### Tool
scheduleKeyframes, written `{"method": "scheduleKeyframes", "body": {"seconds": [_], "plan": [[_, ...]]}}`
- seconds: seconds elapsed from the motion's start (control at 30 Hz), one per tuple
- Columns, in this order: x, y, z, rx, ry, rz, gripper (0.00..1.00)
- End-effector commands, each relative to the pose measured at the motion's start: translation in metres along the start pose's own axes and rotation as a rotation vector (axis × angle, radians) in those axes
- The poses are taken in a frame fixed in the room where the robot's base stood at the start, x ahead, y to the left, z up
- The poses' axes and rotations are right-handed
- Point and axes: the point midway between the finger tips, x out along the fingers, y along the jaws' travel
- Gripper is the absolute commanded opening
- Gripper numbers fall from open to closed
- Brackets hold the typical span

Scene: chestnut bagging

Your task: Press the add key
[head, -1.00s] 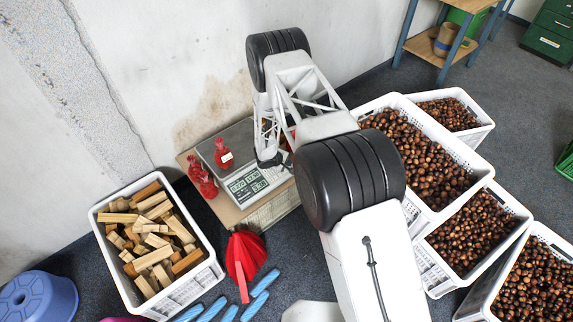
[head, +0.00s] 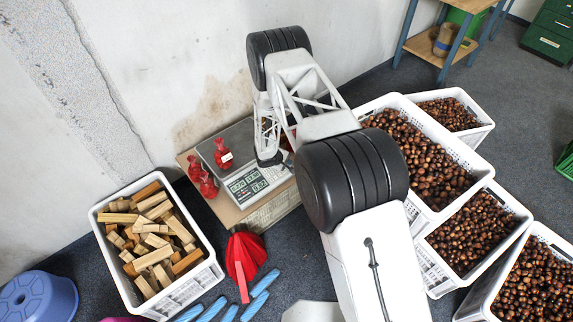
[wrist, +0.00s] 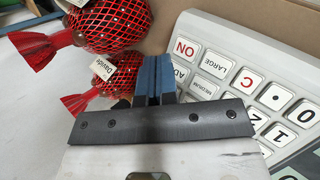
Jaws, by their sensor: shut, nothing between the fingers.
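My gripper (wrist: 153,80) is shut and empty, its blue fingertips together beside the scale's keypad in the wrist view. The add key (wrist: 180,72), lettered "AD" with the rest cut off, lies just right of the fingertips and is partly hidden by my gripper. I cannot tell whether they touch. The ON key (wrist: 186,48), the LARGE key (wrist: 215,64) and the red C key (wrist: 248,81) sit near it. In the head view the scale (head: 250,183) stands by the wall, with my gripper (head: 268,160) low over the right part of its panel.
Red net bags of chestnuts (wrist: 110,22) lie close left of my fingertips; they also sit on and beside the scale (head: 222,153). A crate of wood blocks (head: 150,195) is to the left. Crates of chestnuts (head: 440,170) are to the right.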

Motion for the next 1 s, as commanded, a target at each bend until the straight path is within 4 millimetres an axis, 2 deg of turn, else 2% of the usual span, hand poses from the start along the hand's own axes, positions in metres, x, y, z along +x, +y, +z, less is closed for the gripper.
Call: {"method": "scheduleKeyframes", "body": {"seconds": [0.63,1.0], "plan": [[-0.005,0.003,0.004,-0.001,-0.001,0.0,0.0],[-0.021,0.015,0.016,0.0,0.0,0.0,0.0]]}}
